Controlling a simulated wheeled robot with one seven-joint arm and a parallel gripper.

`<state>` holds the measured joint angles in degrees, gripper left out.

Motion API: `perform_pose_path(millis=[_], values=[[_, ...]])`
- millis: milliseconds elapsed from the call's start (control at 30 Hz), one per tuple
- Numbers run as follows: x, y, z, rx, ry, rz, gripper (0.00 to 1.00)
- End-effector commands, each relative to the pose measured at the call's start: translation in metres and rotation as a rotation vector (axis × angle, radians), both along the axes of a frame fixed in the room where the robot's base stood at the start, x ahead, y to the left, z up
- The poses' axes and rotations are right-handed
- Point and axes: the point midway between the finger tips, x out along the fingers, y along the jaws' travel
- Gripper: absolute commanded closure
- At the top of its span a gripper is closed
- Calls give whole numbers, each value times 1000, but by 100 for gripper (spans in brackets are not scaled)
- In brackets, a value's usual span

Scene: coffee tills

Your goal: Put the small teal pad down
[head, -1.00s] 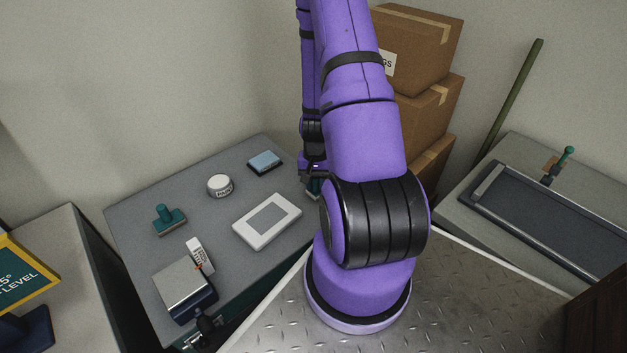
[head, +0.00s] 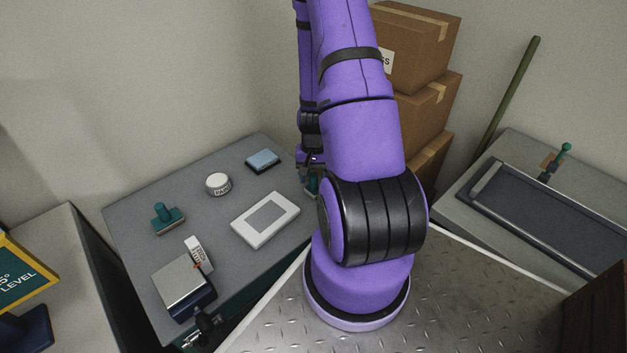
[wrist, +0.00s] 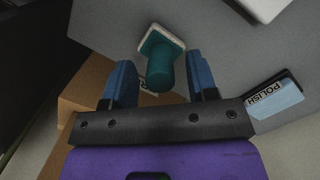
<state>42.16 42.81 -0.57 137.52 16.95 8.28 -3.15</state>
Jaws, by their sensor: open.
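A small teal pad (wrist: 160,68) with an upright round handle and a pale base stands on the grey table, near its edge. In the head view only a bit of this pad (head: 312,187) shows beside my arm. My gripper (wrist: 162,82) is open, with its blue fingers on either side of the handle and a gap on each side. In the head view my arm mostly hides the gripper. A second teal pad with a handle (head: 168,219) stands at the table's left.
The grey table (head: 130,215) also holds a blue polish box (head: 263,160), a round white tin (head: 218,184), a white-framed device (head: 265,219) and a metal-topped block (head: 182,283). Cardboard boxes (head: 418,50) are stacked behind my arm.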

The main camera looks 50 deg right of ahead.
Motion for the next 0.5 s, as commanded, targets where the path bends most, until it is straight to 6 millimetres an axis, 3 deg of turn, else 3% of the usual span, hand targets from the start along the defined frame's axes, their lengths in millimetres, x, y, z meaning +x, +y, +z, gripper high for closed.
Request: perform_pose_path(millis=[500], values=[[7, -10, 79, -4, -4, 0, 47]])
